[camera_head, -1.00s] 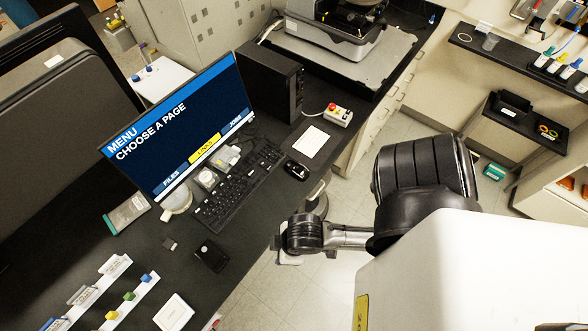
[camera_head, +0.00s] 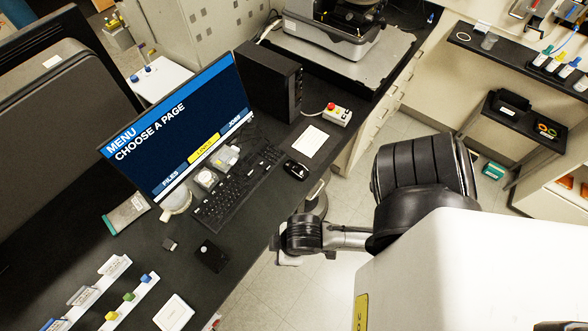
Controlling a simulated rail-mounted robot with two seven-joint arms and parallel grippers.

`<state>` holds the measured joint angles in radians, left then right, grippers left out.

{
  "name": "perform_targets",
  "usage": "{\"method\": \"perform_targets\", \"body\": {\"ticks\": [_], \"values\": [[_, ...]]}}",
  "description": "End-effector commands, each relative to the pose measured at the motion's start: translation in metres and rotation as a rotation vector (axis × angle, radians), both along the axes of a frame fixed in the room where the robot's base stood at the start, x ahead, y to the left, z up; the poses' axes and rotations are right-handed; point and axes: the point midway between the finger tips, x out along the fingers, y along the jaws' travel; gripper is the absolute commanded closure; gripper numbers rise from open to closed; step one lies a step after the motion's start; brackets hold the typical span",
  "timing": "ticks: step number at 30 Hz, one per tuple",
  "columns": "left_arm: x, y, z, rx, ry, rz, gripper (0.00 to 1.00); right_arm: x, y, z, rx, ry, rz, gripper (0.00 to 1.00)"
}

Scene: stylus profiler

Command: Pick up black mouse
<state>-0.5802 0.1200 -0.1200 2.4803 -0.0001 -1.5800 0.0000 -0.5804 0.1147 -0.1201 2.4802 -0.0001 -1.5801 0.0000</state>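The black mouse (camera_head: 296,170) lies on the dark desk, right of the keyboard and just below a white card. Nothing touches it. My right arm comes in from the right, and its wrist end (camera_head: 303,236) hangs over the desk's front edge, below the mouse in the picture and apart from it. A grey curved part of that end points up toward the mouse. The fingertips cannot be made out, so I cannot tell whether the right gripper is open. My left gripper is out of view.
A keyboard (camera_head: 238,186) and monitor (camera_head: 180,128) stand left of the mouse. A black computer tower (camera_head: 270,82) and a control box with a red button (camera_head: 334,115) are behind it. A small black device (camera_head: 211,256) lies nearer. Floor shows beyond the desk edge.

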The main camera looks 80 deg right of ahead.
Motion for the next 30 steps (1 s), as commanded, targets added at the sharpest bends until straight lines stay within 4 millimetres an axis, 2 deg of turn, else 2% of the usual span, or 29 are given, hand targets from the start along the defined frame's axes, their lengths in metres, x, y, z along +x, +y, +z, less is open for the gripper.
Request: {"method": "perform_targets", "body": {"ticks": [9, 22, 30], "values": [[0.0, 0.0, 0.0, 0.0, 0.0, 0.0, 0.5, 0.0, -0.0026, -0.0001, -0.009, 0.0, 0.006, 0.45], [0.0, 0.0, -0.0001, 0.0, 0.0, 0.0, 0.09, -0.0001, -0.0024, -0.0001, -0.008, 0.0, 0.006, 0.45], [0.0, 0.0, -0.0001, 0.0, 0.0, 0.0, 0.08, 0.0, -0.0005, 0.0, -0.002, 0.0, 0.002, 0.45]]}}
